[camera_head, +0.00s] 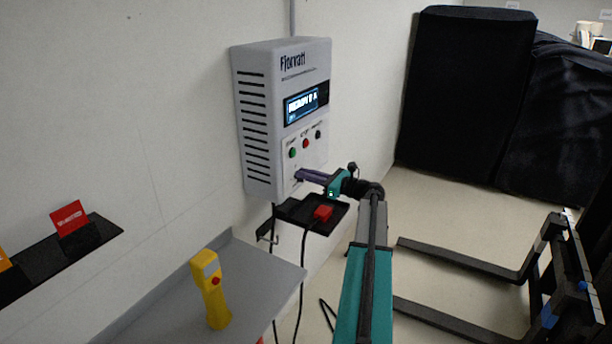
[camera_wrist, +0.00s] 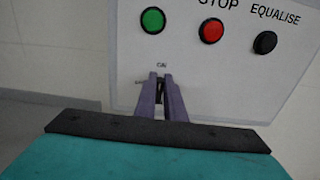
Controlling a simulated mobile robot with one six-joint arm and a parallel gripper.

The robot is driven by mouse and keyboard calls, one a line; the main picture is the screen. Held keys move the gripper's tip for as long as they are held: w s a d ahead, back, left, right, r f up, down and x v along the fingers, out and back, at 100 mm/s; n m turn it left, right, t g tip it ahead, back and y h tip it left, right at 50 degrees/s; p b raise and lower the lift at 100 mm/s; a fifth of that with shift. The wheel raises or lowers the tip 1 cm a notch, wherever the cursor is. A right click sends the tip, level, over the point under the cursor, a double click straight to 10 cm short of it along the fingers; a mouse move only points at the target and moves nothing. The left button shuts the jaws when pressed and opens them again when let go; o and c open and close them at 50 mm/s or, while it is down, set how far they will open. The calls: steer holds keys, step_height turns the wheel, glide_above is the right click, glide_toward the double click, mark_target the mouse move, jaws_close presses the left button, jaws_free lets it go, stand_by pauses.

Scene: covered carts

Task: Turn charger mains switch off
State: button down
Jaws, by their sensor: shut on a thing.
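The charger (camera_head: 306,76) is a grey-white wall box with a lit display, a vented side and a row of green, red and black buttons. Its front panel (camera_wrist: 225,75) fills much of the wrist view. My gripper (camera_head: 300,174) reaches the lower part of this panel from the right. In the wrist view, my gripper (camera_wrist: 161,78) has its two purple fingers close together on the mains switch, below the green and red buttons. The fingers hide most of the switch, so its position cannot be read. Small lettering beside the fingertips is partly covered.
A black shelf (camera_head: 338,222) below the charger holds a red connector (camera_head: 323,212). A yellow handheld device (camera_head: 211,290) stands on a grey shelf (camera_head: 262,275). Dark fork-like arms (camera_head: 460,258) lie at right, with black-covered carts (camera_head: 460,95) behind. Cables hang below the charger.

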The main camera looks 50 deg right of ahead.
steer(key=shift+f+n+b, duration=0.15)
steer(key=shift+n+b, duration=0.25)
steer(key=shift+b, duration=0.35)
steer(key=n+b, duration=0.3)
steer(key=b, duration=0.1)
steer(key=a+n+b, duration=0.1)
steer(key=n+b, duration=0.2)
steer(key=b, duration=0.1)
steer(key=f+n+b, duration=0.1)
steer(key=n+b, duration=0.1)
steer(key=b, duration=0.2)
steer(key=shift+s+a+n, duration=0.15)
steer(key=shift+s+n, duration=0.05)
steer(key=shift+n, duration=0.2)
steer(key=n+b, duration=0.4)
steer(key=b, duration=0.1)
steer(key=n+b, duration=0.1)
steer(key=b, duration=0.1)
steer(key=shift+a+f+n+b, duration=0.15)
steer(key=shift+f+n+b, duration=0.15)
steer(key=shift+n, duration=0.1)
steer(key=n+b, duration=0.2)
steer(key=b, duration=0.1)
steer(key=shift+n, duration=0.3)
steer(key=c, duration=1.8)
jaws_free()
steer(key=shift+c, duration=0.2)
